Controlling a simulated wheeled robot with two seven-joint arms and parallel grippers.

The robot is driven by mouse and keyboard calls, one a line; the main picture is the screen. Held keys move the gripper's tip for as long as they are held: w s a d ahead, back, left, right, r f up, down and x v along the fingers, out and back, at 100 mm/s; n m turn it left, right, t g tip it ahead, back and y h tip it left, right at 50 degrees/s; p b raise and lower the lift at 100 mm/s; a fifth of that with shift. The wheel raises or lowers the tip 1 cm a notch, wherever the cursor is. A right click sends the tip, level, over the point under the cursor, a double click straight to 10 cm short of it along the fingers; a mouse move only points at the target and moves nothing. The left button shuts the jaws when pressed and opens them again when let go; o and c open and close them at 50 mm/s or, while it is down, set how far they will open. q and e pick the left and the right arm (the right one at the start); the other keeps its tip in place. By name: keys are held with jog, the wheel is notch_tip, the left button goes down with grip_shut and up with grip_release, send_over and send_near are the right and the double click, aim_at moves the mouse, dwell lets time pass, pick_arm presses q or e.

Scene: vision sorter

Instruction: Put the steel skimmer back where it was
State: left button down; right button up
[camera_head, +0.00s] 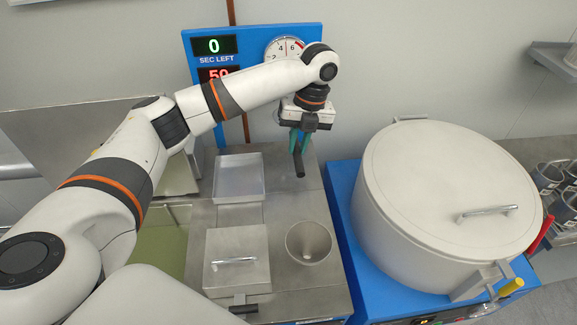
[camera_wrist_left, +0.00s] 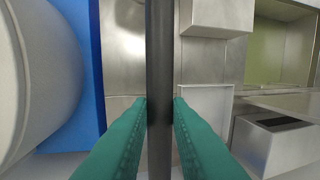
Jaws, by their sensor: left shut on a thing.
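My left gripper (camera_head: 298,145) has green fingers and hangs over the back of the steel counter. It is shut on a dark rod-like handle, taken to be the steel skimmer's (camera_head: 299,165), whose lower end points down toward the counter. In the left wrist view the dark handle (camera_wrist_left: 160,70) runs straight between the green fingers (camera_wrist_left: 160,105). The skimmer's steel head is not distinguishable in either view. My right gripper is not in view.
The steel counter (camera_head: 285,190) holds a shallow tray (camera_head: 238,180), a lidded box (camera_head: 237,275) and a round recess (camera_head: 309,242). A large lidded pot (camera_head: 420,190) stands right on a blue base. A blue timer panel (camera_head: 215,100) reading 0 stands behind.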

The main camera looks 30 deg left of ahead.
pick_arm(q)
jog(key=w+b+x, duration=0.1)
jog(key=x, duration=0.4)
jog(key=d+b+x, duration=0.1)
jog(key=x, duration=0.4)
jog(key=w+d+x, duration=0.1)
jog(key=x, duration=0.4)
jog(key=shift+w+a+f+b, duration=0.1)
jog(key=shift+w+f+b, duration=0.2)
jog(key=shift+f+b, duration=0.15)
jog(key=shift+f, duration=0.3)
jog(key=c, duration=1.3)
grip_release()
jog(key=shift+c, duration=0.2)
